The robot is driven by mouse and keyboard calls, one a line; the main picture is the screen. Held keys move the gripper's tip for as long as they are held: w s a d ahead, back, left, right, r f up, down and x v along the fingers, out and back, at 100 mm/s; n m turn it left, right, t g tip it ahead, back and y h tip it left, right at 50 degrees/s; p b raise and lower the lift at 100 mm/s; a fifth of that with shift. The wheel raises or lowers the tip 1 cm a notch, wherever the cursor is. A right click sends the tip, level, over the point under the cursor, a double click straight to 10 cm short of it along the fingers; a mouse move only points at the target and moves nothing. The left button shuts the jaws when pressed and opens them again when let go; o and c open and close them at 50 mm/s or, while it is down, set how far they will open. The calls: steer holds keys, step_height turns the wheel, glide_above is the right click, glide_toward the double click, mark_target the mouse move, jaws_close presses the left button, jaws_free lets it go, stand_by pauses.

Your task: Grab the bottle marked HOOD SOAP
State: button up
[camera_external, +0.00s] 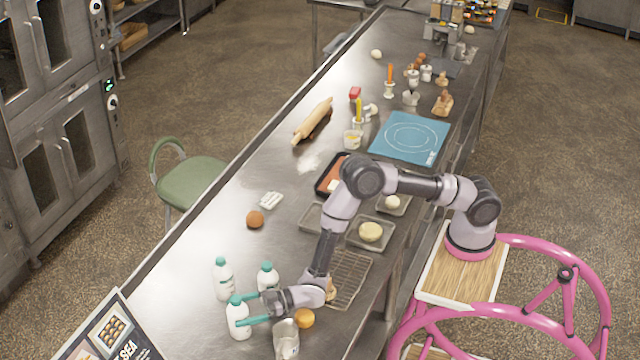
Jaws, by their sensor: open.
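Three white bottles with teal caps stand upright on the steel counter (185,285) at the lower left. One is at the back left (223,283), one at the back right (267,278), and one nearest the camera (237,325). The lettering on them is too small to read, so I cannot tell which is marked HOOD SOAP. My gripper (244,309) is open, with its teal fingers pointing left at the nearest bottle. One fingertip is by its cap and the other overlaps its body in the picture. I cannot tell whether they touch it.
A clear container (286,340) and an orange fruit (304,318) are close beside my gripper. A wire rack (350,280) and trays lie to the right. A dark sign (110,335) stands at the lower left corner. The counter left of the bottles is clear.

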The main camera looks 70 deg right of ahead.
steer(key=shift+x, duration=1.9)
jaws_close()
steer(key=shift+r, duration=0.15)
